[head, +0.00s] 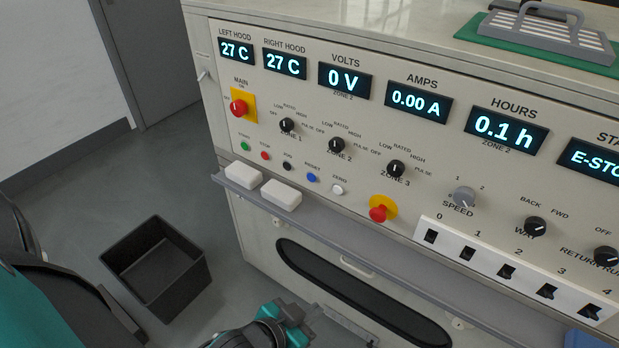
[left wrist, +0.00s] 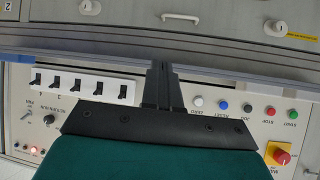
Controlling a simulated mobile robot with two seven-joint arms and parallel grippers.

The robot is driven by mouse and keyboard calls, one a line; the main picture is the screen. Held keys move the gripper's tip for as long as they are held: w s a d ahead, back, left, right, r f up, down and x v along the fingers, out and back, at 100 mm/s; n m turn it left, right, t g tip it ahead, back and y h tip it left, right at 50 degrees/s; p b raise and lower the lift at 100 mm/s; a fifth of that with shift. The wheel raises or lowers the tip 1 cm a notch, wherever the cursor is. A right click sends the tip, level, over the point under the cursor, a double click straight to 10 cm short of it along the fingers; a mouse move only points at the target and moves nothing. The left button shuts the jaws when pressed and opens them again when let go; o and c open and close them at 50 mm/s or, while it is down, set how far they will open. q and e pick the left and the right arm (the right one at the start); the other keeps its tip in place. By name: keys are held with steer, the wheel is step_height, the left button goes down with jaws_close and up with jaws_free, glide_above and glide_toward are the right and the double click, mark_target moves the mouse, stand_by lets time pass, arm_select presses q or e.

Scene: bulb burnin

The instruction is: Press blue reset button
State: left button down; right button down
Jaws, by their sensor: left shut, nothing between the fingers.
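The blue reset button (head: 311,177) is on the lower row of the console panel, between a black button and the white zero button (head: 337,189). In the left wrist view, which is upside down, the blue button (left wrist: 223,105) shows right of the fingers. My left gripper (head: 345,325) is low in front of the console, below the ledge and apart from the button. Its fingers (left wrist: 162,72) are shut with nothing between them. My right gripper is out of view.
A ledge (head: 400,252) runs under the buttons, with two white blocks (head: 281,194) on it. A red emergency knob (head: 379,213) and a white switch strip (head: 460,252) lie to the right. A black bin (head: 157,265) stands on the floor. The display reads E-STO, cut off.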

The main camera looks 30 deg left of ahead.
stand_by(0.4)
